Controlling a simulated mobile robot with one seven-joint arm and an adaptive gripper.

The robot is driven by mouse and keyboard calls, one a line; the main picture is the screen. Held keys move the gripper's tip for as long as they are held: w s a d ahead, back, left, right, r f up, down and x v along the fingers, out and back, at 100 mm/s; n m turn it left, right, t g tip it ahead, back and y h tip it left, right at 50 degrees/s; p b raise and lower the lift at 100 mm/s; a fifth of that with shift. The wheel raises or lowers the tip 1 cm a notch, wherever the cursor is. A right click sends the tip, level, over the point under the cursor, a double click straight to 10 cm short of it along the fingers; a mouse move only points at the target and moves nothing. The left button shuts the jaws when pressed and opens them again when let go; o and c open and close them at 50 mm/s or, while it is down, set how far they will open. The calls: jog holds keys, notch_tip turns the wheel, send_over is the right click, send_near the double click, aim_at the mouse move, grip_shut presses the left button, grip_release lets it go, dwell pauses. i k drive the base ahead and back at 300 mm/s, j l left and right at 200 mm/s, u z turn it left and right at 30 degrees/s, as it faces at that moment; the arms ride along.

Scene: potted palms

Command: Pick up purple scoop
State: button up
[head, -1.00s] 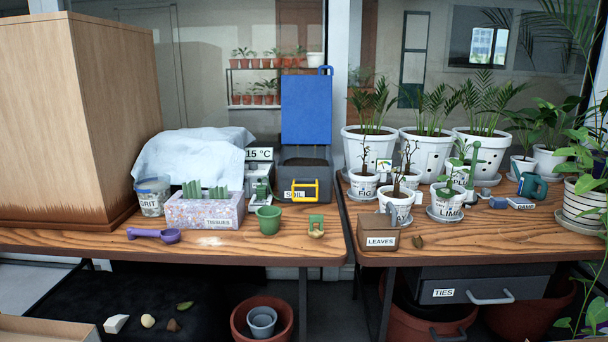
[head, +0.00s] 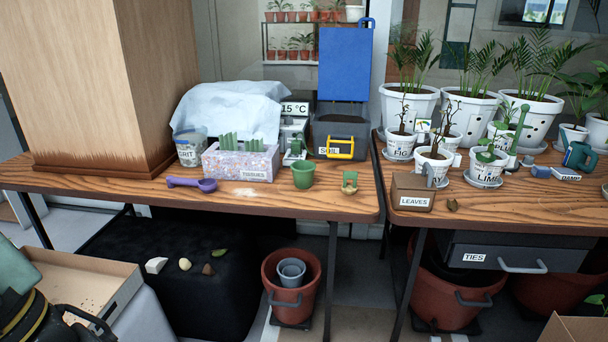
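The purple scoop (head: 191,184) lies on the left wooden table (head: 300,208), near its front edge. Its handle points left and its round bowl is at the right. It lies in front of the tissue box (head: 241,163), apart from it, with nothing on top of it. My gripper's fingers do not show in the head view. A dark part with yellow at the lower left corner looks like part of my arm, well below and to the left of the scoop.
A large wooden box (head: 95,80) stands left of the scoop. The grit tub (head: 189,148) is behind it; a green pot (head: 303,174) is to the right. An open cardboard tray (head: 95,290) is below at left. The table front around the scoop is clear.

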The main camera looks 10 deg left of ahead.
aim_at(208, 185)
jog(key=i+u, duration=0.1)
jog(key=u, duration=0.7)
jog(key=i+u, duration=0.15)
jog(key=u, duration=0.25)
jog(key=l+u, duration=0.1)
jog(key=u, duration=0.35)
jog(key=i+l+u, duration=0.4)
jog(key=l, duration=0.25)
jog(key=i+l+u, duration=0.2)
jog(key=l, duration=0.15)
jog(key=i+l, duration=0.1)
jog(key=l, duration=0.15)
jog(key=i+l, duration=0.1)
jog(key=l, duration=0.1)
